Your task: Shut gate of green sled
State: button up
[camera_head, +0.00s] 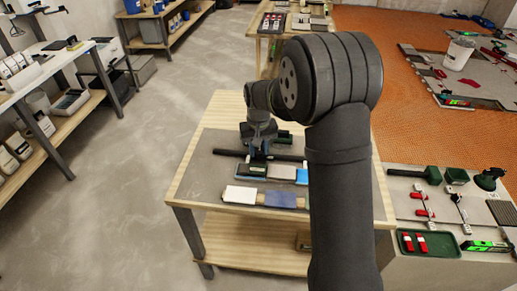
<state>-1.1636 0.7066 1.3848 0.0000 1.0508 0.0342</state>
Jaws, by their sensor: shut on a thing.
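My gripper (261,152) points down over the small wooden table (183,197), which has a grey top. It is shut, with its fingertips at a dark green block-like object (252,171) with a pale lower edge, which I take for the green sled. The part between the fingers is too small to make out. The sled's gate cannot be told apart from its body, so I cannot see whether it is open or shut. Another dark green piece (284,138) shows just behind the gripper. My arm hides the table's right part.
A dark bar (228,153) lies across the table by the gripper. A white block (240,194) and a blue block (281,198) sit along the front. A grey block (281,172) and a bright blue piece (302,176) lie right of the sled. A green tray (428,253) stands right.

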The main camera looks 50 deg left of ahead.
aim_at(258, 151)
jog(key=n, duration=0.4)
jog(key=shift+n, duration=0.4)
dwell(0.4)
jog(key=o, duration=1)
notch_tip(258, 151, up, 18)
jog(key=shift+f, duration=0.25)
jog(key=shift+f, duration=0.15)
notch_tip(258, 151, down, 17)
jog(key=shift+f, duration=0.1)
dwell(0.5)
